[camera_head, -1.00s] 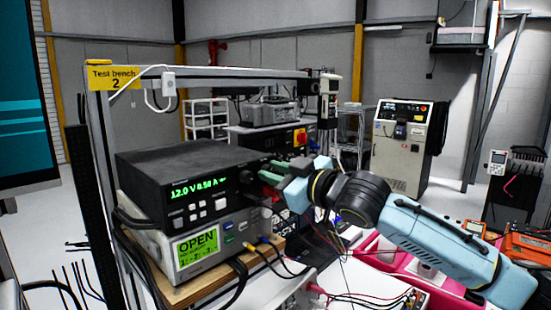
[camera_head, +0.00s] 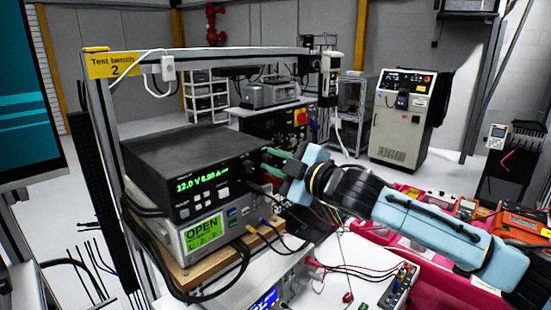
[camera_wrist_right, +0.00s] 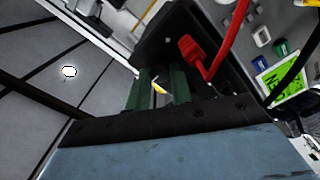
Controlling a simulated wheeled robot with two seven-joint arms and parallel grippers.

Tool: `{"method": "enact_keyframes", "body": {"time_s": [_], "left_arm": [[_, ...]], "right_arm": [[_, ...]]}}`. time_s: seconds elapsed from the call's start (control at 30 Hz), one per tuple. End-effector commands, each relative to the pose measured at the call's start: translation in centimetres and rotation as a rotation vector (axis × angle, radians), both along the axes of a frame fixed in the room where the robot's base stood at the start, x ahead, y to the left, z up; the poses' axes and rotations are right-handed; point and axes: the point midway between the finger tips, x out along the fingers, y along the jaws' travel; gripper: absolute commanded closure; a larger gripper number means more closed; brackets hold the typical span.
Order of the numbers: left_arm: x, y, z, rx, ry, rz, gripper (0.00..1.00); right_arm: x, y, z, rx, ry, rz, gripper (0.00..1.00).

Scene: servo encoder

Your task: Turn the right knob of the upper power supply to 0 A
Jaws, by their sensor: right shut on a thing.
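The upper power supply (camera_head: 185,150) is a dark box with a green display (camera_head: 202,183). The display shows 12.0 V and a current figure that looks like 0.00 A, though small and blurred. My right gripper (camera_head: 268,162) is at the right end of its front panel, its green fingers pointing at the panel. In the right wrist view its fingers (camera_wrist_right: 157,90) are shut on the right knob, of which only a small yellowish bit (camera_wrist_right: 158,87) shows between them. The head view hides the knob behind the fingers. My left gripper is not in view.
A grey lower unit (camera_head: 205,232) with a green OPEN screen sits underneath on a wooden shelf (camera_head: 190,273). A red plug (camera_wrist_right: 190,47) with its lead stands close to the fingers. Cables hang before the units. Meters (camera_head: 465,208) lie at the right.

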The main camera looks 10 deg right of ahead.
Motion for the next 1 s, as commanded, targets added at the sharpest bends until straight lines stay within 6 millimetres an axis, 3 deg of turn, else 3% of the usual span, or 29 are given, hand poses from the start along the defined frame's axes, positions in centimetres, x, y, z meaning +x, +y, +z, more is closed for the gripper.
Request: {"method": "enact_keyframes", "body": {"time_s": [0.4, 0.43, 0.57, 1.0], "left_arm": [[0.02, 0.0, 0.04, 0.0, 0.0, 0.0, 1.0], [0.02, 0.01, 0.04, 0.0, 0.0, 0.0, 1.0], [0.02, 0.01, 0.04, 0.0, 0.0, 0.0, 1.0], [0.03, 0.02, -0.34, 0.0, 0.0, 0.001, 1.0]], "right_arm": [[0.0, 0.0, -0.04, -0.004, -0.003, 0.0, 1.0], [0.0, 0.01, -0.03, -0.004, -0.003, 0.0, 0.74], [0.0, 0.0, -0.02, -0.004, -0.003, 0.0, 0.57], [-0.84, -0.65, -0.09, -0.004, -0.003, -0.001, 0.56]]}}
